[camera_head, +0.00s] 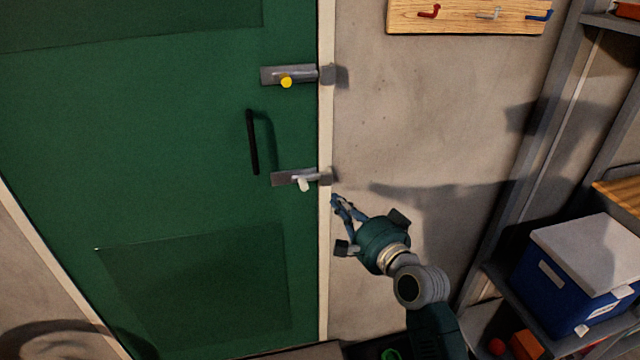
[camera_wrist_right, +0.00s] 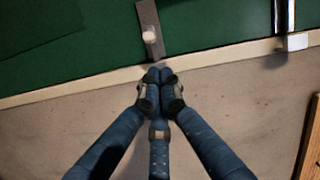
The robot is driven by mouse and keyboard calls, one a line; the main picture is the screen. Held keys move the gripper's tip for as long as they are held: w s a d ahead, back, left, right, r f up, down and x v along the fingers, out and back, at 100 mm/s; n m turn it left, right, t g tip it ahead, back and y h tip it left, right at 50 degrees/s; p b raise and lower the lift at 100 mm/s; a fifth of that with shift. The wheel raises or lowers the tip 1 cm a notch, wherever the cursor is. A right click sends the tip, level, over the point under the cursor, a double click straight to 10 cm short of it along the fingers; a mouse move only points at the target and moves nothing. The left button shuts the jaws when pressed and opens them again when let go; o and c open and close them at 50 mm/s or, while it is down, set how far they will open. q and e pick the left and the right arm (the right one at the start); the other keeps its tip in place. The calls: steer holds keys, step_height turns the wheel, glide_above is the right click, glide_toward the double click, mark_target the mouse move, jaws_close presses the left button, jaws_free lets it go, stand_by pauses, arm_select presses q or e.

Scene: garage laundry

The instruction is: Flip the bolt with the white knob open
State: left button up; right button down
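The bolt with the white knob (camera_head: 292,178) is the lower grey bolt on the green door, at its right edge. Its bar reaches right to the keeper on the door frame. The white knob (camera_head: 303,185) hangs down from the bar. In the right wrist view the white knob (camera_wrist_right: 151,38) and its bolt plate (camera_wrist_right: 149,18) show just beyond my fingertips. My right gripper (camera_head: 336,203) is right of and slightly below the knob, by the frame, apart from the knob. Its fingertips (camera_wrist_right: 160,76) are together, with nothing seen between them. My left gripper is not in view.
A second bolt with a yellow knob (camera_head: 286,82) sits higher on the door (camera_head: 150,150). A black handle (camera_head: 252,142) is left between the bolts. A hook board (camera_head: 465,15) hangs on the wall. A shelf with a blue-and-white cooler (camera_head: 570,275) stands at right.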

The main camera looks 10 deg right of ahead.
mark_target(305, 185)
steer(key=shift+w, duration=0.1)
steer(key=p+x, duration=0.1)
steer(key=x, duration=0.9)
steer(key=shift+p, duration=0.3)
steer(key=a+p, duration=0.1)
steer(key=a, duration=0.2)
steer(key=shift+a+p, duration=0.2)
steer(key=shift+p, duration=0.15)
steer(key=shift+a, duration=0.15)
steer(key=shift+s+f, duration=0.1)
steer(key=shift+s, duration=0.2)
